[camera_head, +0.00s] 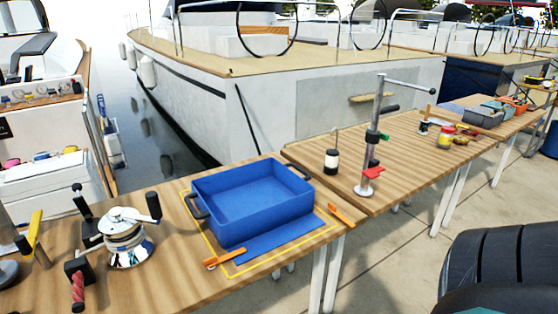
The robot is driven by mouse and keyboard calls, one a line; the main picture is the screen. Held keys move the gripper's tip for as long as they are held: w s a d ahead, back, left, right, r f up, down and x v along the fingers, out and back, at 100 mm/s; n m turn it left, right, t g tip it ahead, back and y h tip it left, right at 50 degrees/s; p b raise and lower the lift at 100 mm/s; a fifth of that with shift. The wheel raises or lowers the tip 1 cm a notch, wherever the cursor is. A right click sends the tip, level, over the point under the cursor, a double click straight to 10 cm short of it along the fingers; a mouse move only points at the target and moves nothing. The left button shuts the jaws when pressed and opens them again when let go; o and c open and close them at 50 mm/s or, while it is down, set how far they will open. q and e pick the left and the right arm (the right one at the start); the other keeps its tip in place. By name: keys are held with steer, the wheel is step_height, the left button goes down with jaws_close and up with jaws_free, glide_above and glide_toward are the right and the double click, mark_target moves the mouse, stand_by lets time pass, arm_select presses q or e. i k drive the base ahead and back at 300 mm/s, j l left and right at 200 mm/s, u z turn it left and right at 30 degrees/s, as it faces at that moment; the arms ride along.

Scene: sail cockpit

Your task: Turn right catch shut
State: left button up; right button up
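A blue open tray (250,222) with dark end handles sits on the near wooden table, inside a yellow outline. The right catch (341,214), an orange bar, lies at the table's right edge, beside the tray's right end and apart from it. It slants down to the right. A second orange catch (224,258) lies at the front left of the outline. A flat blue strip (270,239) is in front of the tray. I cannot tell from this view whether either catch is latched. Neither of my grippers is in view.
A chrome winch (126,240) and a red-handled tool (77,286) stand left of the tray. The second table (420,160) holds an upright metal post (372,150), a small black-and-white canister (331,161) and grey bins (484,116). A boat hull (190,95) lies behind.

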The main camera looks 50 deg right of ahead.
mark_target(332, 208)
steer(key=z, duration=1.95)
